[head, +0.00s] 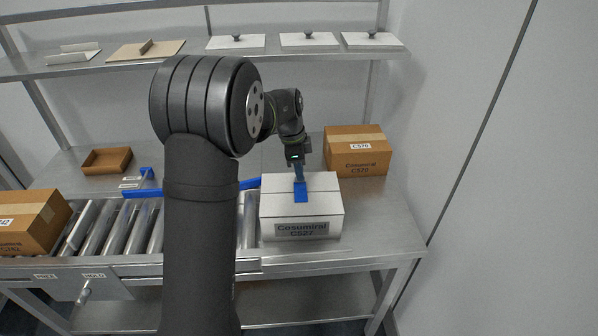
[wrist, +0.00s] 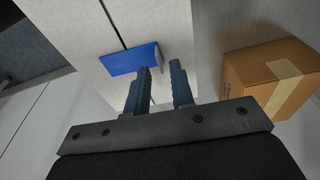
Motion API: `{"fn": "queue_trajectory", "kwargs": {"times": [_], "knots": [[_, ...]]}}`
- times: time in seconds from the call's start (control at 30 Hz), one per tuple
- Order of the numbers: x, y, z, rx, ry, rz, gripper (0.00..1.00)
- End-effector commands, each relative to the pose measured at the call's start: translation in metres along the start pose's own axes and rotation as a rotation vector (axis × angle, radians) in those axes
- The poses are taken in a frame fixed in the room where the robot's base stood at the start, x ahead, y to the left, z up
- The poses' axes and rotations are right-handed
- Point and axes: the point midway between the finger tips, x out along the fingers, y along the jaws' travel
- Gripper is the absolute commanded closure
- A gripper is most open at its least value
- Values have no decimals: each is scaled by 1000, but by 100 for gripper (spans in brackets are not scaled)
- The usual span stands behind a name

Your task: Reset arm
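My gripper (head: 299,172) is over the top of a white box (head: 301,212) labelled "Cosumiral C527", which stands at the right end of the roller conveyor. The blue strip (wrist: 130,61) is just ahead of the left finger there, across the dark seam of the white box (wrist: 75,30). I cannot tell whether a fingertip touches the strip.
A brown box (head: 357,152) labelled C570 stands behind right; it also shows in the wrist view (wrist: 270,75). Another brown box (head: 30,222) is on the rollers (head: 120,228) at left. An open brown tray (head: 107,160) lies behind. A shelf (head: 190,61) with flat panels runs above.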

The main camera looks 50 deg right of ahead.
Motion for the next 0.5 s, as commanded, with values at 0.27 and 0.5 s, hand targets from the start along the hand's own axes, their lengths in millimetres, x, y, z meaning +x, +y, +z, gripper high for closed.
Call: {"fn": "queue_trajectory", "kwargs": {"times": [0.27, 0.5], "knots": [[-17, 0, -3, 0, 0, -1, 78], [-32, 0, -5, 0, 0, -1, 78]]}}
